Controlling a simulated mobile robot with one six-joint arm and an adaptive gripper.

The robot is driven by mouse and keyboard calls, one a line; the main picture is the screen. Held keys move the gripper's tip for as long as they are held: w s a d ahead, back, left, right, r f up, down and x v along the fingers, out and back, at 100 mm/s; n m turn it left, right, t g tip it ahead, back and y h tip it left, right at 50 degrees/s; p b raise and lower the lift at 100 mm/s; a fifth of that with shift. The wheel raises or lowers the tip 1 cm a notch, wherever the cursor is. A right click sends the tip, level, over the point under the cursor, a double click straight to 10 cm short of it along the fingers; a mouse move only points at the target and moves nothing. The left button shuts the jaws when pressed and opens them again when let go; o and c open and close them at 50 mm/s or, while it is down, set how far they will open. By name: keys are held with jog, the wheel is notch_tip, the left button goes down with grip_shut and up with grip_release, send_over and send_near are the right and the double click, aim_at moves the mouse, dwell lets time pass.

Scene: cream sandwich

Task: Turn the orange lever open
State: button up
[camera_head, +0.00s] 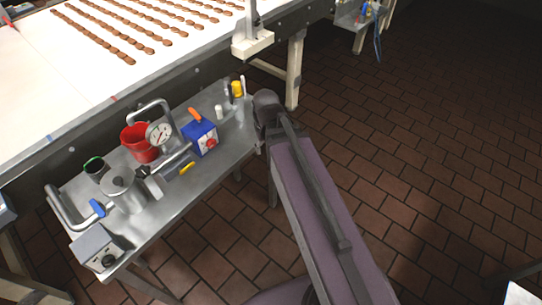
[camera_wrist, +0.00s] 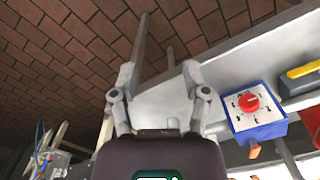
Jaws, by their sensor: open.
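The orange lever (camera_head: 195,114) sticks up at a slant from the top of a blue box (camera_head: 203,138) with a red knob (camera_head: 208,144) on its front. In the wrist view, which looks upside down, the blue box (camera_wrist: 258,118) is at the right, its red knob (camera_wrist: 249,103) faces me, and part of the orange lever (camera_wrist: 254,151) shows below it. My gripper (camera_wrist: 160,75) is open and empty, apart from the lever and the box. In the head view my arm reaches the right end of the bench, and the fingers are hard to make out.
The steel bench (camera_head: 222,165) also bears a red bucket (camera_head: 139,143), a gauge (camera_head: 158,134), a metal pot (camera_head: 124,190) and a grey box (camera_head: 97,248). A yellow handle (camera_head: 187,168) is at its front. A conveyor (camera_head: 60,100) runs behind. Tiled floor (camera_head: 440,150) lies open at right.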

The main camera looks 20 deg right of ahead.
jog(key=shift+s+d+f+b, duration=0.15)
jog(key=shift+s+d+f, duration=0.15)
jog(key=shift+s, duration=0.2)
jog(key=shift+s+d+f+b, duration=0.15)
jog(key=shift+s+d+f, duration=0.1)
jog(key=shift+s, duration=0.2)
